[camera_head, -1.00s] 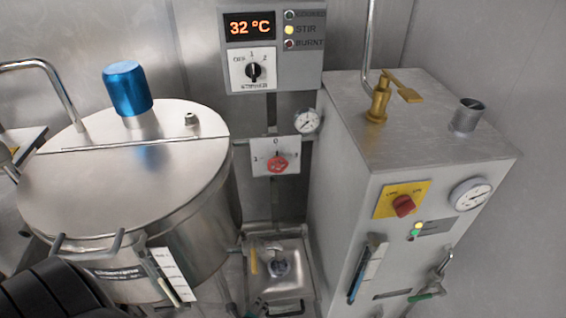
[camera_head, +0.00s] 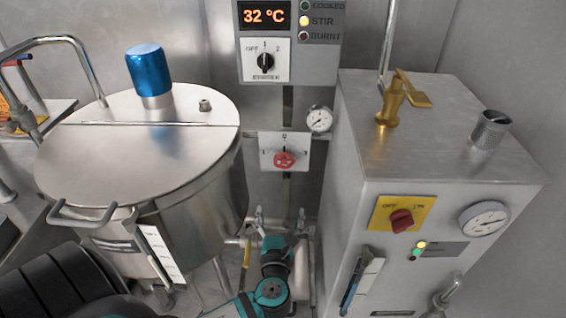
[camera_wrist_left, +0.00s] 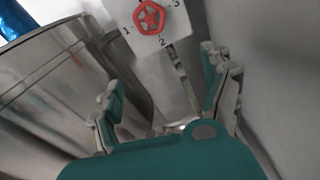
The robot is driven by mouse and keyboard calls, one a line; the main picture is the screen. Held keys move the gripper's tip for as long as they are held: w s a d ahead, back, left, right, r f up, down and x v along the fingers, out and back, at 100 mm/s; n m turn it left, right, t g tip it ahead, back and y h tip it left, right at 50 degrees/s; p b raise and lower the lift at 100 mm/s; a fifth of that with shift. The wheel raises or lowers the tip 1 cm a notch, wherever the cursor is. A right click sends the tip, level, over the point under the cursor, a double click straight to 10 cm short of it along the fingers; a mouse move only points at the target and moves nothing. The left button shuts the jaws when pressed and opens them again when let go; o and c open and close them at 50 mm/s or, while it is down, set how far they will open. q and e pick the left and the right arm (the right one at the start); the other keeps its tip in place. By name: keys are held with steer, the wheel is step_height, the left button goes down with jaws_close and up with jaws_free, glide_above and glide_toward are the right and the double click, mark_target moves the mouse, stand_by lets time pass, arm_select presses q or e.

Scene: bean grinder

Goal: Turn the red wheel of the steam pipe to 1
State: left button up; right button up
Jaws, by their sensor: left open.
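The red wheel (camera_head: 284,160) is on a small white plate (camera_head: 302,150) on the vertical steam pipe between the kettle and the grey cabinet. In the left wrist view the wheel (camera_wrist_left: 149,17) shows at the top, with 1 on its left, 2 below it and 3 on its right. Which number the wheel points to, I cannot tell. My left gripper (camera_head: 279,214) is open and empty, below the wheel and apart from it. In the left wrist view its two fingers (camera_wrist_left: 162,82) stand spread below the plate. My right gripper is not in view.
The steel kettle (camera_head: 140,165) with a blue cap (camera_head: 148,70) stands left of the pipe. The grey cabinet (camera_head: 440,150) stands close on the right. A control box (camera_head: 326,50) reading 32 °C is above, and a round gauge (camera_head: 319,119) is beside the pipe.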

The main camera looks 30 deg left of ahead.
mark_target(283, 164)
arm_select(q)
steer(key=shift+m+t+y, duration=0.3)
steer(key=shift+m+y, duration=0.1)
steer(key=shift+m, duration=0.1)
steer(key=r+x, duration=0.1)
steer(key=x, duration=0.4)
steer(key=r+p+x, duration=0.1)
steer(key=x, duration=0.5)
steer(key=r+p+x, duration=0.1)
steer(key=x, duration=0.5)
steer(key=shift+w+d, duration=0.15)
steer(key=shift+w, duration=0.1)
steer(key=c, duration=1.2)
